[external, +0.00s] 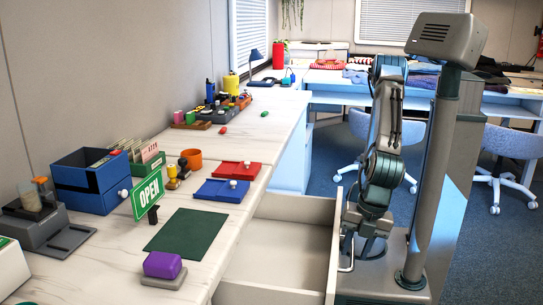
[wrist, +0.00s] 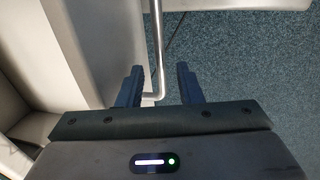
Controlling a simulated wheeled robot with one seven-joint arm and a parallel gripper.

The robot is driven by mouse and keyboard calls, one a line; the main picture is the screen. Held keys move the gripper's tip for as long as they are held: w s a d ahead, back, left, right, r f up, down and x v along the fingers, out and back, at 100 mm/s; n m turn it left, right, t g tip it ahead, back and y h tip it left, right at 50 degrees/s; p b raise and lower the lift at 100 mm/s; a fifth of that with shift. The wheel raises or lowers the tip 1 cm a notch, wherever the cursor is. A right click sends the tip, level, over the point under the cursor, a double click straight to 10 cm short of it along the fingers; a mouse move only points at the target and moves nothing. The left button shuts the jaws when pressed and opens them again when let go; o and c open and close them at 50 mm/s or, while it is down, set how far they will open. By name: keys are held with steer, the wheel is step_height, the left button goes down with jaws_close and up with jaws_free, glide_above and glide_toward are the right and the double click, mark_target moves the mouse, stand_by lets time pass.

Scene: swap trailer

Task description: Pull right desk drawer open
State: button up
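The right desk drawer (external: 282,238) stands well out from the desk, and its empty inside shows in the external view. Its front panel (external: 333,262) faces my arm, and a metal bar handle (external: 347,266) is on that front. The handle also shows in the wrist view (wrist: 158,50). My gripper (wrist: 160,85) is at the drawer front with its two fingers apart. The bent end of the handle lies between the fingers in the picture, nearer the left one, with a gap to the right one. In the external view my gripper (external: 358,255) is partly hidden by its own links.
The desk top (external: 110,262) above holds a green mat (external: 185,231), a purple stamp (external: 163,264), an OPEN sign (external: 147,194) and a blue box (external: 88,180). Blue chairs (external: 510,150) stand behind my column. Carpet (wrist: 250,60) is free beside the drawer front.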

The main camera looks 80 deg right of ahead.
step_height(320, 180, up, 13)
steer(key=s+p, duration=0.2)
steer(key=p, duration=0.3)
steer(key=shift+s, duration=0.2)
steer(key=shift+f, duration=0.15)
steer(key=w+f+b, duration=0.1)
steer(key=f+b, duration=0.1)
steer(key=f, duration=0.2)
steer(key=f+b, duration=0.2)
steer(key=f, duration=0.3)
steer(key=w+f+b, duration=0.1)
steer(key=f+b, duration=0.1)
steer(key=f, duration=0.3)
steer(key=shift+w, duration=0.3)
steer(key=shift+w+r, duration=0.25)
steer(key=shift+w, duration=0.1)
